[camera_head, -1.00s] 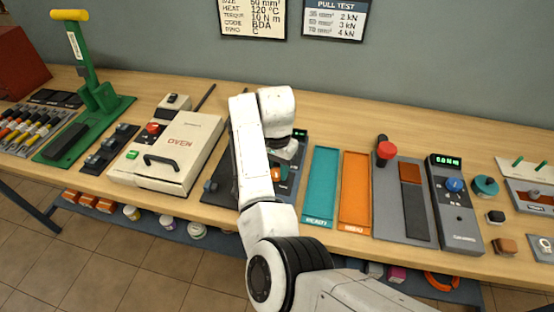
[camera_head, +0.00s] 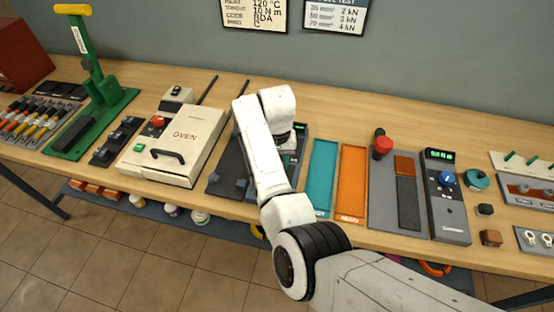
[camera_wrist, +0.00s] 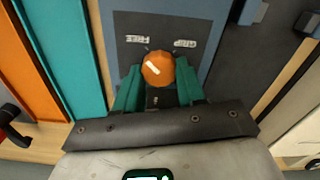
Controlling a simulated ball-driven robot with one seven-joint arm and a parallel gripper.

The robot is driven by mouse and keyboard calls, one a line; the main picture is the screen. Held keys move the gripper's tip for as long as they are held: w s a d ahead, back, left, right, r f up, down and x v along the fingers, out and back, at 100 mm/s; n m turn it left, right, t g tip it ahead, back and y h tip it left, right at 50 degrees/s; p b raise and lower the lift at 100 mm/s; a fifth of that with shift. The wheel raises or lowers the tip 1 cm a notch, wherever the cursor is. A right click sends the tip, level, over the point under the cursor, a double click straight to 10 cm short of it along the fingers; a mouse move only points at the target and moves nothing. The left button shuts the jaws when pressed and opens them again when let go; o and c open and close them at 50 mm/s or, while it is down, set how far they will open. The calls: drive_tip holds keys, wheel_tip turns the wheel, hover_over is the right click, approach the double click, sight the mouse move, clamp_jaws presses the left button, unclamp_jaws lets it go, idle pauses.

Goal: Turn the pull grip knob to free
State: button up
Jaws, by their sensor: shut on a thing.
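The pull grip knob (camera_wrist: 158,68) is orange and round, on a grey-blue panel in the wrist view. A white mark on its face slants toward the upper left, the side of the FREE label (camera_wrist: 137,39). The GRIP label (camera_wrist: 185,43) is on the right; both labels appear upside down. My gripper (camera_wrist: 157,72) has its two green fingers at the knob's left and right sides and is shut on it. In the head view my white arm hides the knob and the fingers; only part of the pull tester (camera_head: 229,168) shows.
A teal tray (camera_head: 321,178) and an orange tray (camera_head: 351,184) lie just right of the arm. The oven (camera_head: 178,141) stands to the left.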

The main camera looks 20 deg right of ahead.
drive_tip(key=o, duration=1.1)
drive_tip(key=shift+c, duration=0.2)
drive_tip(key=shift+r, duration=0.1)
wheel_tip(320, 180, up, 11)
drive_tip(key=b, duration=0.1)
drive_tip(key=shift+b, duration=0.3)
drive_tip(key=shift+f, duration=0.2)
